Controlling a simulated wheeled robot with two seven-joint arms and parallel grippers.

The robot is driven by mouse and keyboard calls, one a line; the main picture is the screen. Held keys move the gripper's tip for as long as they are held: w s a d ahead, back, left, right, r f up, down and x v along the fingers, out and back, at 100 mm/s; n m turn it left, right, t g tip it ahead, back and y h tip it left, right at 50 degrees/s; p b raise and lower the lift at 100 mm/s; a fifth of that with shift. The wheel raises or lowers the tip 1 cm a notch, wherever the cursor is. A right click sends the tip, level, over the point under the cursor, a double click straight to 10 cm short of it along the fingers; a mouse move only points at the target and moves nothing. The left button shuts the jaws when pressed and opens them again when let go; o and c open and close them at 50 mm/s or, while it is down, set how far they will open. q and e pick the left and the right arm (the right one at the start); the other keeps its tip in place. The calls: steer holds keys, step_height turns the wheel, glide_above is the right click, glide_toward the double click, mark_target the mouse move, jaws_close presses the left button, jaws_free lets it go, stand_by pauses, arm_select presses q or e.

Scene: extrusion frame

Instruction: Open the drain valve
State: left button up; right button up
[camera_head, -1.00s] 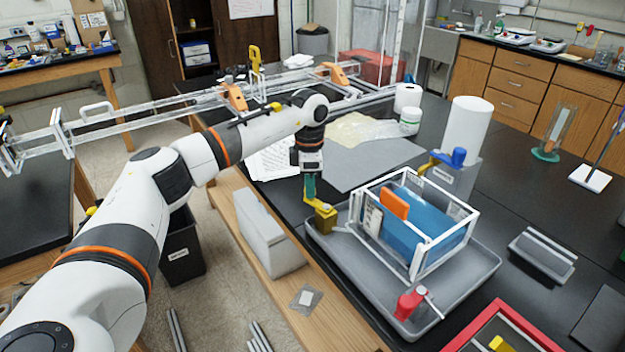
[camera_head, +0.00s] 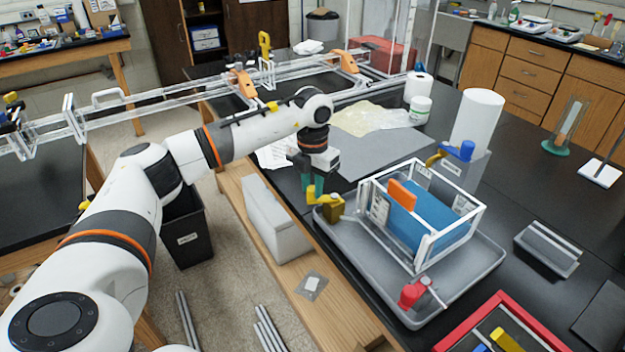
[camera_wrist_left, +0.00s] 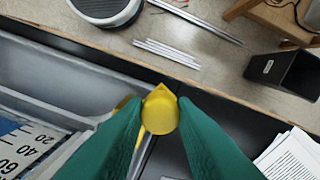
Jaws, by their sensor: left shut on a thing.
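A valve with a yellow handle (camera_head: 317,198) and a brassy body (camera_head: 331,212) stands at the left corner of the grey tray (camera_head: 478,286), beside the clear tank (camera_head: 478,208) with blue contents. My left gripper (camera_head: 312,190) comes down on it from above, its green fingers shut on the yellow handle. In the left wrist view the rounded yellow handle (camera_wrist_left: 160,110) sits between the green fingertips, which hide part of it. A red-handled valve (camera_head: 411,294) is at the tray's front, and a blue-handled one (camera_head: 459,151) is behind the tank. My right gripper is not in view.
A red-edged tray (camera_head: 530,322) is at the front right.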

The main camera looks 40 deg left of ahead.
mark_target(313, 190)
arm_select(q)
steer(key=shift+s+d+n, duration=0.2)
steer(key=shift+d+n, duration=0.05)
steer(key=shift+n, duration=0.45)
steer(key=o, duration=1)
step_height(313, 190, up, 12)
steer(key=b, duration=0.2)
stand_by(0.3)
